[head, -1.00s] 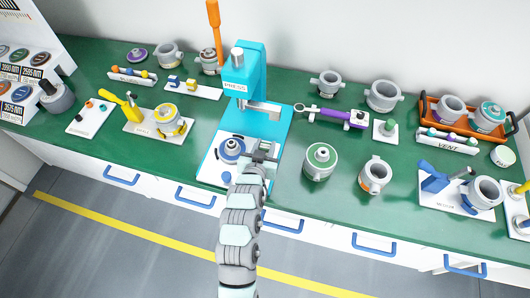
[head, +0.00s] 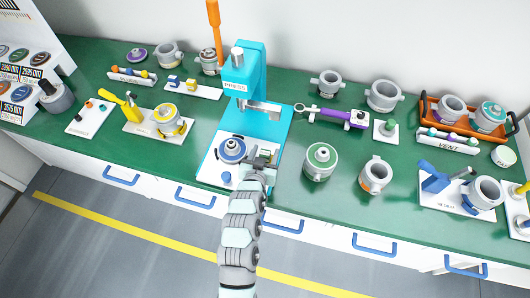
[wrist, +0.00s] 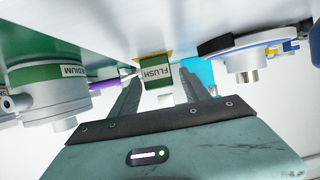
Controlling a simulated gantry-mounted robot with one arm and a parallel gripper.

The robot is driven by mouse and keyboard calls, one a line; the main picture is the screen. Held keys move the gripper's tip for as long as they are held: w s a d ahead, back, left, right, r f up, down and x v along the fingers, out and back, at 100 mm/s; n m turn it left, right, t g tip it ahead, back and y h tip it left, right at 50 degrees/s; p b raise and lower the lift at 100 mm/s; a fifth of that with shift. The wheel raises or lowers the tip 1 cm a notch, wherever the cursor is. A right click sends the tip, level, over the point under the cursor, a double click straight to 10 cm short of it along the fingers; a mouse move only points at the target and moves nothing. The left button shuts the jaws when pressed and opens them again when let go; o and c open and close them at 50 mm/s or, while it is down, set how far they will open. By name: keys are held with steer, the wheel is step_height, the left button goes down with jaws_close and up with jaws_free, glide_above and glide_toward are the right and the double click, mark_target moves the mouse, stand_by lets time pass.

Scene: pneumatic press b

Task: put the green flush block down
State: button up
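The green flush block (wrist: 157,77), with a white FLUSH label, stands in the wrist view on a small yellow-edged spot of the white base plate (head: 212,170) of the press. It shows small in the head view (head: 266,153), at the right of the plate. My gripper (head: 262,163) is just in front of it. In the wrist view my gripper (wrist: 160,82) is open, its two fingers apart with a gap on each side of the block. The block looks beyond or between the fingertips; the exact depth is hard to tell.
The blue press (head: 245,75) rises behind the plate. A grey-blue round part (head: 231,149) sits on the plate left of my gripper. A green-topped MEDIUM housing (head: 320,160) stands close to the right. The bench's front edge is just before the plate.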

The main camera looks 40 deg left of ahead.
steer(key=shift+s+d+r, duration=0.1)
steer(key=shift+s+r, duration=0.05)
steer(key=shift+r, duration=0.1)
steer(key=v, duration=1.1)
steer(key=shift+s+d+r, duration=0.1)
steer(key=shift+s+d, duration=0.05)
steer(key=shift+s, duration=0.15)
steer(key=shift+w, duration=0.1)
